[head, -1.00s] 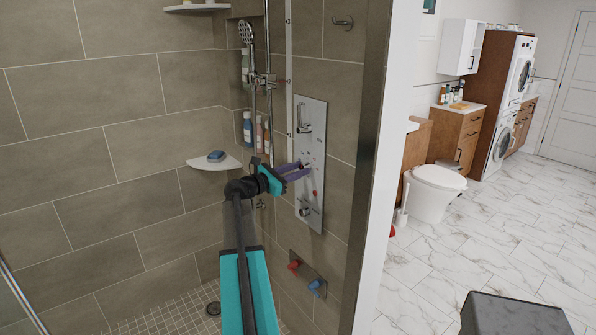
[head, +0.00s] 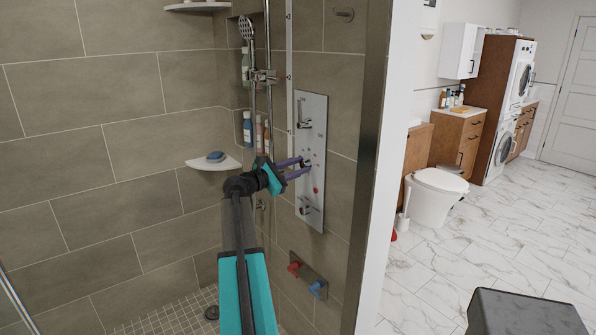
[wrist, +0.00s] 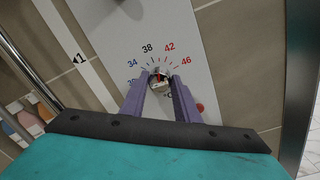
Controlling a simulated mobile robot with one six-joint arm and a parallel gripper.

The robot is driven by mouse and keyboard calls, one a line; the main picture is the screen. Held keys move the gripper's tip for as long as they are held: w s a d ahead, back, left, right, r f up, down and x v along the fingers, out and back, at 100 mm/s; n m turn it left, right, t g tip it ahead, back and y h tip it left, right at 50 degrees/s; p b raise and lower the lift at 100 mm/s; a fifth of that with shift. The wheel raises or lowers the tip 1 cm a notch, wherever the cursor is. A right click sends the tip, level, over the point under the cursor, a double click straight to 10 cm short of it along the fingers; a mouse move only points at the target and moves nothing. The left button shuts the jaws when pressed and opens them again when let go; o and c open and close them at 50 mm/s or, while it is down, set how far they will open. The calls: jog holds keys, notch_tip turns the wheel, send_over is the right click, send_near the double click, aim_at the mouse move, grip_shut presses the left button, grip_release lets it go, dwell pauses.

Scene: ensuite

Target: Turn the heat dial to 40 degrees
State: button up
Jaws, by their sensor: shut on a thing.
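The heat dial (wrist: 159,84) is a small round knob on a pale metal shower panel (head: 314,110), ringed by tick marks and numbers. The numbers 34, 38, 42 and 46 are readable in the wrist view; a lower left one is partly covered. A red mark on the dial points up, roughly between 38 and 42; its exact reading is too small to tell. My gripper (head: 305,167) reaches the panel from the left. In the wrist view, my gripper's (wrist: 161,80) two purple fingers are shut on the dial, one on either side, hiding its edges.
A lever (head: 304,124) sits above the dial and another handle (head: 307,209) below it. Red (head: 294,267) and blue (head: 317,286) handles are lower on the wall. A shower rail and corner shelf (head: 214,162) stand left; a glass edge is right.

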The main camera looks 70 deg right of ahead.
jog(key=shift+w+r, duration=0.1)
jog(key=o, duration=1)
jog(key=shift+o, duration=0.2)
jog(key=shift+a, duration=0.1)
jog(key=b+v, duration=0.2)
jog(key=v, duration=1.1)
jog(key=shift+a, duration=0.3)
jog(key=shift+w, duration=0.15)
